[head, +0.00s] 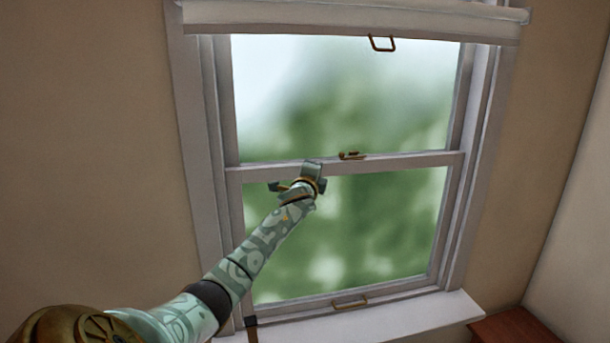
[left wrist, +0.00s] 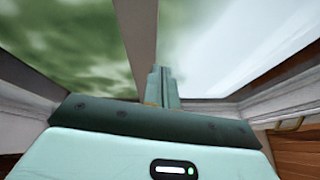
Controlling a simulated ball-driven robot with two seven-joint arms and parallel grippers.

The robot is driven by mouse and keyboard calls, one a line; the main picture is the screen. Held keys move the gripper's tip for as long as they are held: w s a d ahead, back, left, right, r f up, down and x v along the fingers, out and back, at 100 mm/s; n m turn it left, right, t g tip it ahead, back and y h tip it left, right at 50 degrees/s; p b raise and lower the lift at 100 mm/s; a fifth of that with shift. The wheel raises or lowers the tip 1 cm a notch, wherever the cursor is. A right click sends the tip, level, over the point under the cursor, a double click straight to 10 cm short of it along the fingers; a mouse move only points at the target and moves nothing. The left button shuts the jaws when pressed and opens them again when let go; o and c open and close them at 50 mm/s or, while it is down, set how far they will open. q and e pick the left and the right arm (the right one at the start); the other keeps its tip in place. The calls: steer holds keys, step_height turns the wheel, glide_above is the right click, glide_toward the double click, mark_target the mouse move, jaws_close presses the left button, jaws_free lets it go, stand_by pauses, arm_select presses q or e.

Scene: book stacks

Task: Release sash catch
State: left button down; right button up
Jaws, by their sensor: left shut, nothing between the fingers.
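The brass sash catch (head: 351,155) sits on the meeting rail (head: 400,161) in the middle of the window. My left gripper (head: 313,168) is at the rail, just left of the catch in the head view, and appears apart from it. Its fingers (left wrist: 163,88) are together and empty in the left wrist view, pointing at the rail (left wrist: 138,40). The catch does not show clearly in the left wrist view. My right gripper is in neither view.
A rolled white blind (head: 350,18) with a brass pull (head: 382,44) hangs at the top. A brass handle (head: 350,302) is on the lower sash above the white sill (head: 400,322). A brown wooden surface (head: 515,328) stands at the lower right.

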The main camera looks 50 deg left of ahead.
arm_select(q)
steer(key=s, duration=0.3)
steer(key=shift+s+a, duration=0.25)
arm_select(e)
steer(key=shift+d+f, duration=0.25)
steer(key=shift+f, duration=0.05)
arm_select(q)
steer(key=shift+s+d+r, duration=0.1)
steer(key=shift+r, duration=0.05)
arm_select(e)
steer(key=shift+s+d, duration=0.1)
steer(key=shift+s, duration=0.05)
